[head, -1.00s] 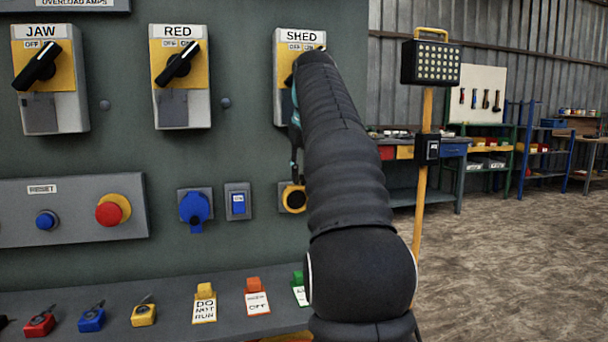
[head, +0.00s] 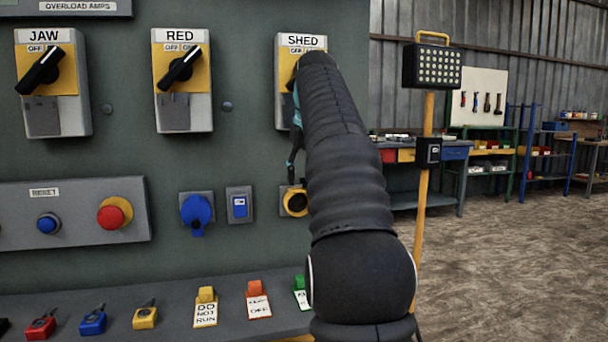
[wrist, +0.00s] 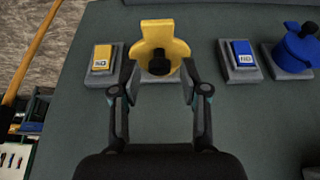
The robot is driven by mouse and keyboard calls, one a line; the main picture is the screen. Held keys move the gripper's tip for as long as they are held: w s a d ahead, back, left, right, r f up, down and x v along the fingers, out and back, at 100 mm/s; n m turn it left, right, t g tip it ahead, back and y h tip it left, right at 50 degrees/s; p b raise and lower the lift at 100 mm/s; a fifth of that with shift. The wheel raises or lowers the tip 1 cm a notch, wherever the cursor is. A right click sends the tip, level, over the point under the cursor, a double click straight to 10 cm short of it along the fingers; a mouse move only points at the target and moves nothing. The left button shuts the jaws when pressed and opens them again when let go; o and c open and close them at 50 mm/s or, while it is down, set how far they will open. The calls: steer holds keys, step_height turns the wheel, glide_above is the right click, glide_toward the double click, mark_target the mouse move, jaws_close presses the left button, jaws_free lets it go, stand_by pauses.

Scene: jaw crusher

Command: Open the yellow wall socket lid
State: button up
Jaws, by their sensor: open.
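The yellow wall socket lid (wrist: 160,36) is in the upper middle of the wrist view, on a grey mount, with a tab towards the picture's top and a dark round part at its lower middle. In the head view the yellow socket (head: 294,203) shows as a yellow ring around a dark centre, partly hidden by my arm. My gripper (wrist: 158,70) is open, its two fingers on either side of the lid's lower part with nothing held. I cannot tell whether either finger touches the lid. In the head view my arm hides most of the gripper.
In the head view, a blue socket (head: 196,211) and a blue switch (head: 239,206) are left of the yellow socket. The SHED switch box (head: 288,105) is above it. A ledge (head: 225,291) with tags and padlocks juts out below. A yellow switch (wrist: 102,58) is beside the lid.

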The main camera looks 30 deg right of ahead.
steer(key=shift+v, duration=2.4)
steer(key=s+a, duration=0.3)
steer(key=s, duration=0.8)
steer(key=shift+s+a, duration=0.25)
steer(key=shift+a, duration=0.05)
